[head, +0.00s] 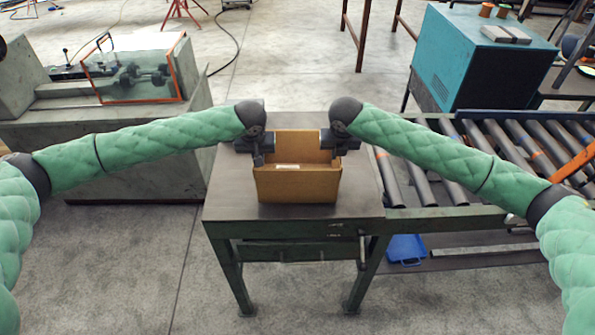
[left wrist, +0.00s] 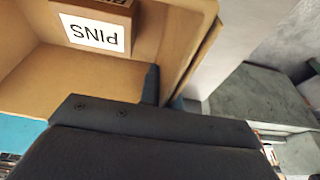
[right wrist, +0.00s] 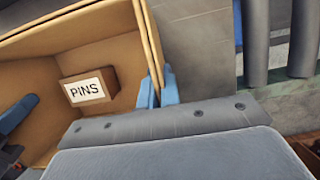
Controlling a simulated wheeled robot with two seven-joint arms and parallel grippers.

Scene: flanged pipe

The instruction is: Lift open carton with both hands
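An open brown carton (head: 297,185) stands upright on the table, its open top facing up. A small box labelled PINS (right wrist: 88,88) lies inside it; its label also shows in the left wrist view (left wrist: 92,32). My left gripper (head: 258,158) is at the carton's left wall, one finger inside and one outside, closed on the wall. My right gripper (head: 336,157) straddles the right wall in the same way; its two blue fingers (right wrist: 159,90) pinch the wall in the right wrist view. The carton's underside is hidden.
The dark table (head: 230,198) has bare room around the carton. A roller conveyor (head: 480,150) adjoins at right, with a teal cabinet (head: 475,65) behind it. A grey machine with an orange-framed guard (head: 130,70) stands at left.

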